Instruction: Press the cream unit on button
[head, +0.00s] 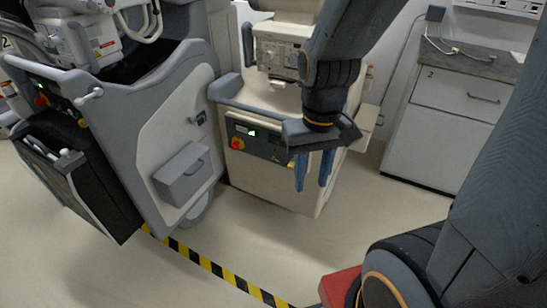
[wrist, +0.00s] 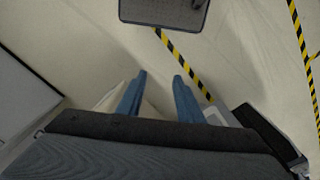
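The cream unit (head: 270,185) stands in the middle of the head view. Its dark control panel (head: 262,143) on the front holds a small green light and a red knob on yellow (head: 237,143). I cannot make out for certain which part is the on button. My gripper (head: 313,186) hangs fingers down in front of the unit's right part, to the right of the green light and knob. It covers the panel's right end. Its two blue fingers are apart with nothing between them. They also show apart in the wrist view (wrist: 160,78). No contact with the panel can be made out.
A grey and white cart (head: 165,130) with its own panel and a dark side bin stands close on the left. A white cabinet (head: 455,130) with a grey top is at the right. Yellow-black tape (head: 215,268) crosses the floor. The floor before the unit is clear.

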